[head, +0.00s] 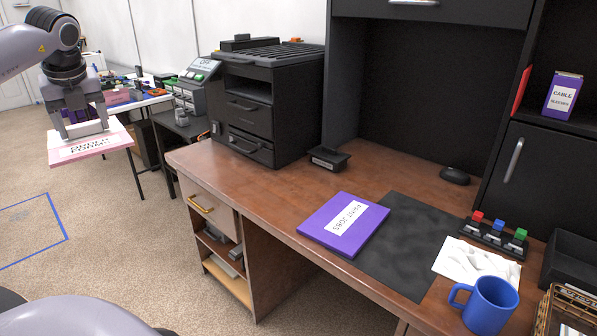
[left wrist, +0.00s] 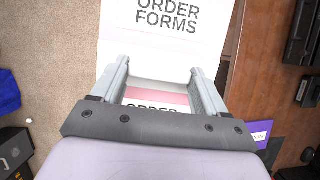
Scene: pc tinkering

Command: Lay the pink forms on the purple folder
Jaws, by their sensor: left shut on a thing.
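The pink forms (head: 95,146) are a flat pad with a pink edge and a white label. My left gripper (head: 82,128) is shut on them and holds them in the air over the carpet, left of the desk. In the left wrist view the pad (left wrist: 165,60) reads "ORDER FORMS" and lies between the fingers (left wrist: 160,90). The purple folder (head: 343,224) lies flat on the desk, its white label reading "PRINT JOBS", at the left edge of a dark mat. A corner of it shows in the left wrist view (left wrist: 258,133). My right gripper is not in view.
A black printer (head: 268,105) stands on the desk's left end, with a small black tray (head: 329,158) beside it. A blue mug (head: 490,305), white crumpled paper (head: 474,262) and a mouse (head: 455,175) are on the right. The folder's top is clear.

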